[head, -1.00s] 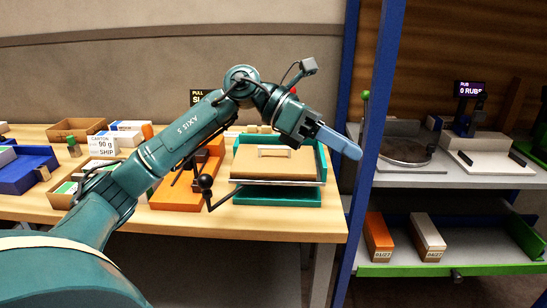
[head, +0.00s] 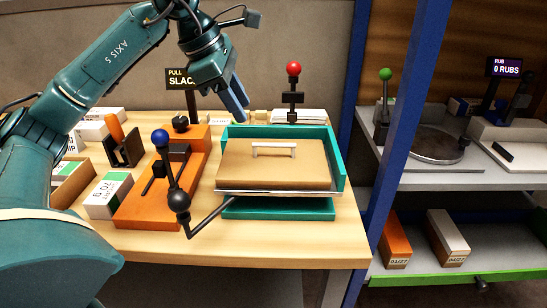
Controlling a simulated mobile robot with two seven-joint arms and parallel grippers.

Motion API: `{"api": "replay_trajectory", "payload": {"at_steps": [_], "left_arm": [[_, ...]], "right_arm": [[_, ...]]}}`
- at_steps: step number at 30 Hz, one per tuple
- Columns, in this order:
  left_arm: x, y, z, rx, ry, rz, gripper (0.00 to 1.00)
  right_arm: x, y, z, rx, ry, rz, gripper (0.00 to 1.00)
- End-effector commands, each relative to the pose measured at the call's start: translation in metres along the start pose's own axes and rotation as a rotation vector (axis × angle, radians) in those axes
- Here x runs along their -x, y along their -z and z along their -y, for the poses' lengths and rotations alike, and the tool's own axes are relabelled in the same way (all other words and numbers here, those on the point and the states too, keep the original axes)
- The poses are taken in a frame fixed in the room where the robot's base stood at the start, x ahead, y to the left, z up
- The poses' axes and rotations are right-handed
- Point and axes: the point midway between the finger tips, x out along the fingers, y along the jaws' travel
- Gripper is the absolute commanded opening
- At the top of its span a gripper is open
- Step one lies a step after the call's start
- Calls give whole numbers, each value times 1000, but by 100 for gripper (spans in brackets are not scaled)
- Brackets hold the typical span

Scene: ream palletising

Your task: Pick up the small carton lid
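My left gripper (head: 236,101) hangs in the air behind and to the left of the teal tray, fingers pointing down and right. I see its fingers edge-on, so their gap does not show; nothing visible is in them. A flat brown board with a pale bar handle (head: 275,172) lies in the teal tray (head: 337,160), apart from the gripper. It looks like a lid, but I cannot tell whether it is the small carton lid. An open brown carton (head: 70,185) stands at the left, partly hidden by my arm. My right gripper is out of view.
An orange fixture (head: 150,208) with a blue-knobbed lever (head: 166,160) stands left of the tray. A red-knobbed post (head: 293,90) stands behind it. A blue upright (head: 409,125) separates the bench from the right-hand shelves. The front strip of wooden bench (head: 260,246) is clear.

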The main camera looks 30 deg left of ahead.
Motion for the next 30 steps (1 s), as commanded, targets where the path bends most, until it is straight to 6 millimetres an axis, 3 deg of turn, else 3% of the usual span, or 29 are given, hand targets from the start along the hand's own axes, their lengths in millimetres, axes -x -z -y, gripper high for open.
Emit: {"api": "replay_trajectory", "payload": {"at_steps": [3, 13, 21, 30], "left_arm": [[-25, 0, 1, -1, 3, -1, 34], [-54, -3, 0, -1, 3, 2, 34], [-93, -8, -2, -1, 3, 1, 34], [-99, -8, -2, 0, 1, 3, 34]], "right_arm": [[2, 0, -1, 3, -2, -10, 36], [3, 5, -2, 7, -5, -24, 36], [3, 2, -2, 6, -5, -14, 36], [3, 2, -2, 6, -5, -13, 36]]}}
